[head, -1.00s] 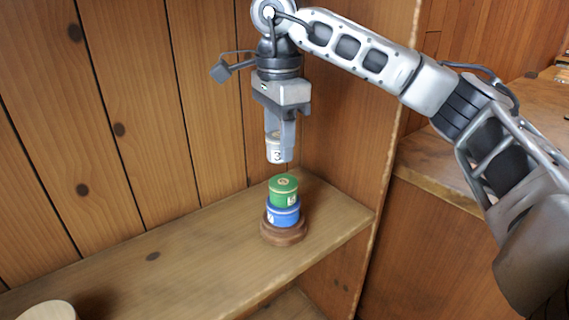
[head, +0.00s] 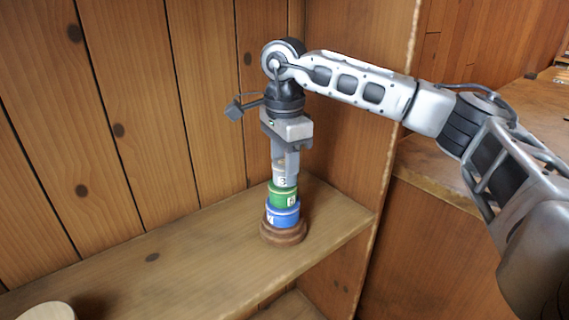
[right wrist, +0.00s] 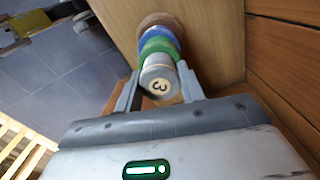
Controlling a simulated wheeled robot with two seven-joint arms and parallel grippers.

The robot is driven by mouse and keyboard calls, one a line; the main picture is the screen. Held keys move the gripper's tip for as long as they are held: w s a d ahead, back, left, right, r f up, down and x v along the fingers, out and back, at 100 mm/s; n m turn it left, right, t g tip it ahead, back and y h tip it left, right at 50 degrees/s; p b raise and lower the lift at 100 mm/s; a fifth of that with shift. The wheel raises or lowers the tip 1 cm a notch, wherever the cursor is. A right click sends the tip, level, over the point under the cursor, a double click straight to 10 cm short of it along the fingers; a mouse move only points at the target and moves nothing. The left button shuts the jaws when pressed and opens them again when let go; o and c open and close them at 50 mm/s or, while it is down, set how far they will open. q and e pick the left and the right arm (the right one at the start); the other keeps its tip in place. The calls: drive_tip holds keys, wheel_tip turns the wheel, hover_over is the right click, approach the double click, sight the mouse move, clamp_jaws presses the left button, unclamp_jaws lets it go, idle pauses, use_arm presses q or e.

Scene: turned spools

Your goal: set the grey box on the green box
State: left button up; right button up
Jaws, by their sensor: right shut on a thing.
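The grey box (head: 281,179) is a small round box with a "3" on it. My right gripper (head: 284,168) is shut on it from above and holds it upright at the top of the green box (head: 283,195). The grey box looks to be touching the green box or very nearly so. The green box sits on a blue box (head: 283,216), which stands on a round brown wooden base (head: 283,234). In the right wrist view the grey box (right wrist: 158,80) lies between the fingers, with the green box (right wrist: 158,45) just beyond it. My left gripper is not in view.
The stack stands on a wooden shelf (head: 180,265) near its right end, close to a side panel (head: 345,120). A pale round wooden thing (head: 47,311) is at the lower left. The shelf between is clear.

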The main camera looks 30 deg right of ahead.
drive_tip(key=o, duration=0.9)
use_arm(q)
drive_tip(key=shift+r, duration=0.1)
use_arm(e)
drive_tip(key=shift+o, duration=0.2)
use_arm(q)
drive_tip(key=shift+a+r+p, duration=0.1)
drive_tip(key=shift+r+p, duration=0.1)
drive_tip(key=shift+p, duration=0.7)
use_arm(e)
wheel_tip(320, 180, up, 12)
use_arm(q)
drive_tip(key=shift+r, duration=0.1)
use_arm(e)
drive_tip(key=shift+r, duration=0.1)
